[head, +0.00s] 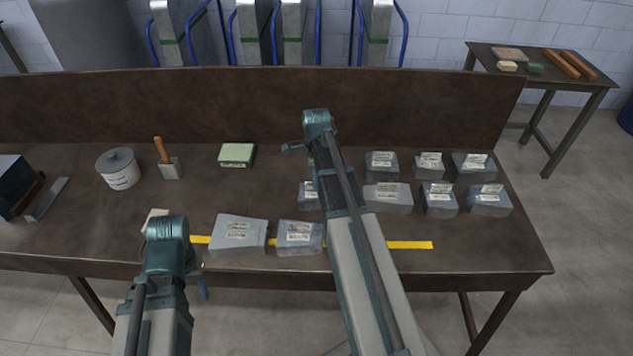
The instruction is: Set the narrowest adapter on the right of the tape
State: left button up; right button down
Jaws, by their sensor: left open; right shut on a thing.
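Yellow tape (410,245) runs along the front of the brown bench. Two grey labelled adapters, a wider one (238,235) and a narrower one (299,238), sit side by side on its left and middle part. More grey labelled adapters of differing widths stand in rows at the right, such as a small one (429,165) and a wide one (388,197). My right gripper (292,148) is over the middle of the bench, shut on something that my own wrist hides. My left gripper (168,240) is open at the front left, its fingers mostly hidden.
A white tin (119,169), a wooden-handled tool (169,165) and a pale green box (236,155) stand at the back left. A cream block (154,219) is partly behind my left gripper. A back panel (430,110) rises behind the bench. The tape's right end is clear.

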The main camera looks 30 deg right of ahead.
pick_arm(q)
jog(key=shift+r, duration=0.1)
pick_arm(e)
jog(key=shift+r, duration=0.1)
dwell(0.4)
notch_tip(320, 180, up, 9)
jog(key=p, duration=0.9)
pick_arm(q)
notch_tip(320, 180, up, 9)
